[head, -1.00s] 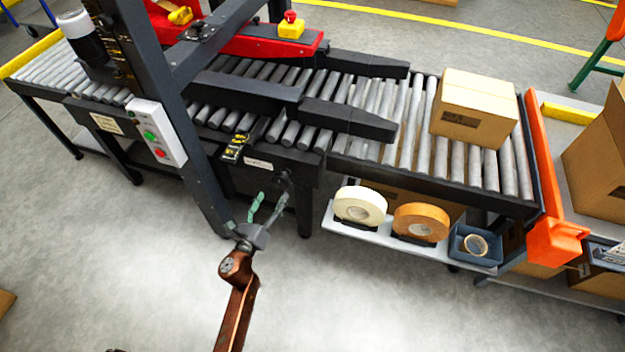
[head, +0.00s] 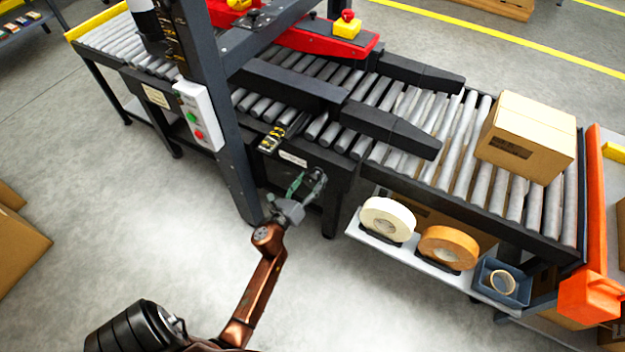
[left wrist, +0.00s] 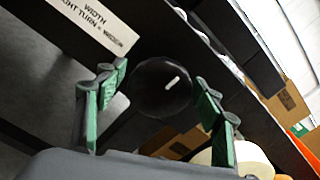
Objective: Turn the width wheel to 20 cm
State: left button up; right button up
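The width wheel (left wrist: 163,90) is a dark round knob with a short white mark, facing me in the left wrist view. In the head view it is small on the machine's front side (head: 318,176), below a white label (head: 293,158). In the left wrist view this label (left wrist: 90,22) reads "WIDTH" and, partly cut off, a right turn as wider. My left gripper (head: 304,186) is at the wheel, its green fingers apart. In the left wrist view the fingers (left wrist: 160,82) appear on either side of the wheel; contact cannot be told. My right gripper is out of view.
A yellow-and-black piece (head: 272,140) sits on the frame above the label. A grey post (head: 222,120) with a button box (head: 200,116) stands left. A shelf with tape rolls (head: 387,219) lies right of the wheel. A carton (head: 527,137) rests on the rollers.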

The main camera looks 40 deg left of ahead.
pick_arm(q)
jog(key=c, duration=0.9)
jog(key=shift+n, duration=0.3)
